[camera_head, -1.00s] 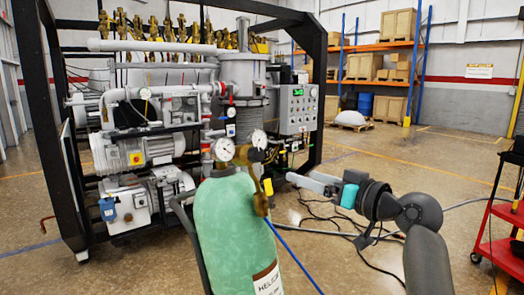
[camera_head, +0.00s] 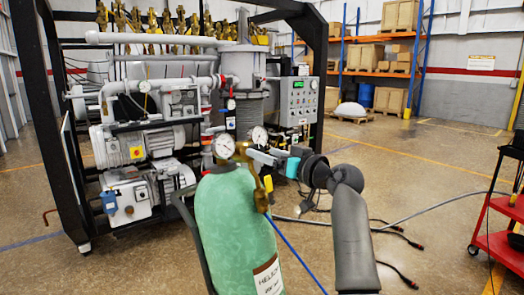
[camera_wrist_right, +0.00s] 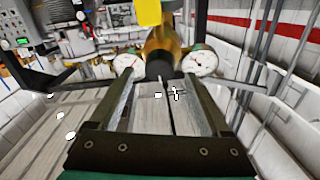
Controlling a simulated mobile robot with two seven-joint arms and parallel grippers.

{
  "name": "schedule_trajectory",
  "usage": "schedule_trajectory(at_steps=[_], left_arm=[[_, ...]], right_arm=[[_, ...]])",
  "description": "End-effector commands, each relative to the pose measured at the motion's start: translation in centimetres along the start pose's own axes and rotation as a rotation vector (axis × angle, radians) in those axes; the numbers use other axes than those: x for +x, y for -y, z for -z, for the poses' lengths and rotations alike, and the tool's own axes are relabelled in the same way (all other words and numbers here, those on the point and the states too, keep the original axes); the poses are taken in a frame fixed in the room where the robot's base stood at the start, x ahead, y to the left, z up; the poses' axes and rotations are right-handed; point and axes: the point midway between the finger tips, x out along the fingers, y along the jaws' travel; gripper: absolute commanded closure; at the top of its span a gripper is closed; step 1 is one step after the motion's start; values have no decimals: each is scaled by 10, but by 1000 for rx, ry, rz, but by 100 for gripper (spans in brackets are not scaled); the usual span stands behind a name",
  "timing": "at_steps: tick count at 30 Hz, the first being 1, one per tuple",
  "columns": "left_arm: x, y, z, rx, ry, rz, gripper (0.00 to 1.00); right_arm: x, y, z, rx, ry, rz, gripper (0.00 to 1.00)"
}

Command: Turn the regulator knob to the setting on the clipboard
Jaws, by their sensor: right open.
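The brass regulator (camera_head: 243,152) sits on top of the green helium cylinder (camera_head: 235,215) in the head view, with two round white gauges (camera_head: 224,146). My right gripper (camera_head: 256,154) reaches in from the right, beside the regulator. In the right wrist view its jaws (camera_wrist_right: 160,80) are open, with nothing between them. The dark round regulator knob (camera_wrist_right: 160,62) is straight ahead at the fingertips, in front of the brass body (camera_wrist_right: 161,40); I cannot tell whether they touch. In the head view I cannot make out the knob. I see no clipboard. My left gripper is out of view.
A blue hose (camera_head: 290,250) runs down from the regulator. The furnace frame with pumps and a control panel (camera_head: 299,101) stands behind. A red cart (camera_head: 500,215) is at the right. Cables lie on the floor; the floor between cylinder and cart is otherwise clear.

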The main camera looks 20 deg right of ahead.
Motion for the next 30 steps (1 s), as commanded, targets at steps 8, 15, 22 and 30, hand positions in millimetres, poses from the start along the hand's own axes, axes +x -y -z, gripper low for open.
schedule_trajectory(at_steps=[8, 15, 22, 30], left_arm=[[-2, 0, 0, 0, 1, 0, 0], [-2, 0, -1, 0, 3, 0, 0], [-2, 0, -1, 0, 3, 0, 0], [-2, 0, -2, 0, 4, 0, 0]], right_arm=[[19, 0, 0, 1, 1, 0, 19], [21, 0, 0, 0, 0, -1, 19], [21, 0, 0, 0, 0, -1, 34], [21, 0, 0, 1, 0, -1, 64]])
